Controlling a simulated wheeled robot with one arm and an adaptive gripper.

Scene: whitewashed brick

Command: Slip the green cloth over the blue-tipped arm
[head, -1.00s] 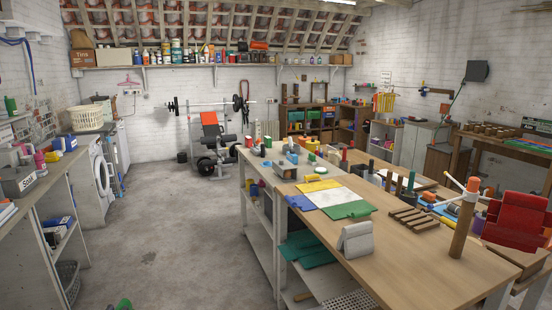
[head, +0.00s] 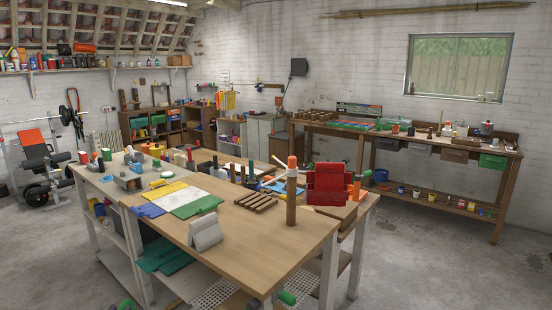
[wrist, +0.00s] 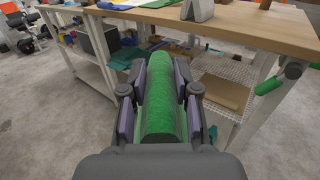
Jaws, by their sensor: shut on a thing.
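My gripper (wrist: 160,103) is shut on the green cloth (wrist: 160,112), a fuzzy roll lying lengthwise between the fingers in the wrist view. The cloth's green end also shows at the bottom left edge of the head view (head: 127,303). A wooden post (head: 291,206) with an orange top and thin pale arms stands upright near the right end of the workbench. I cannot clearly make out which arm has a blue tip. The held cloth is apart from the post, out in front of the bench.
The workbench (head: 262,232) holds a grey stand (head: 205,233), a wooden slatted rack (head: 256,202), a red bin (head: 328,183) and flat coloured pieces. Dark green folded fabric (head: 165,258) lies on its lower shelf. A green-ended handle (head: 287,298) juts near the front. Floor at right is clear.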

